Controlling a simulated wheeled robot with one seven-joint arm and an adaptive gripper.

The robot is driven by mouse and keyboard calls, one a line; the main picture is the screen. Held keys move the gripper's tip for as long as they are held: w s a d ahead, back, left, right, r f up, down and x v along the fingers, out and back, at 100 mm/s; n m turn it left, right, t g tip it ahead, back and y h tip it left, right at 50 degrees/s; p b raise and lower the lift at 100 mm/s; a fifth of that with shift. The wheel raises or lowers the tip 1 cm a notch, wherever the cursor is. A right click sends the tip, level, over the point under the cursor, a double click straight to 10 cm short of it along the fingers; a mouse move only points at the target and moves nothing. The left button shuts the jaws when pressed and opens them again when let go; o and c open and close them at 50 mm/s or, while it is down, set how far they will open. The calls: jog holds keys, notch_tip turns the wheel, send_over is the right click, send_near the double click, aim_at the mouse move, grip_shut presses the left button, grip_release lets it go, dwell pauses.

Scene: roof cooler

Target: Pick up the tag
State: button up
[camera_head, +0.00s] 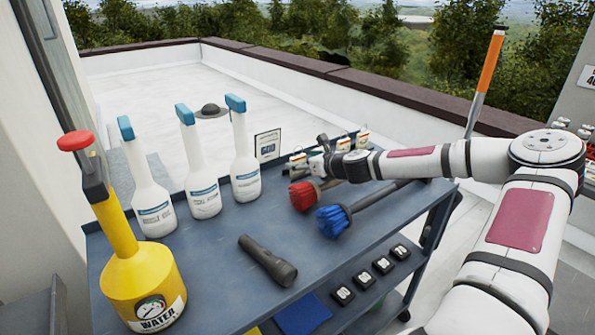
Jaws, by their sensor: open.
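My gripper (318,157) is at the back right of the blue-grey cart top, reaching in from the right. It is open, with its fingers small and partly merged with what is behind them. Small white pieces with orange-red marks stand in a row at the back edge, one (298,161) just left of my gripper and another (362,138) to its right. These may be tags, but they are too small to tell which is the tag. My gripper and wrist hide part of the row. I cannot tell whether the fingers touch any piece.
On the cart top (225,243) are a yellow water sprayer (140,275), white spray bottles (200,175), a black flashlight (268,260), a red brush (303,196), a blue brush (333,220) and a small framed sign (267,145).

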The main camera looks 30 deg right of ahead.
aim_at(299, 162)
jog(key=x, duration=0.3)
jog(key=shift+w+f, duration=0.2)
jog(key=shift+f, duration=0.15)
jog(key=c, duration=1.2)
jog(key=shift+r, duration=0.1)
jog(key=shift+c, duration=0.2)
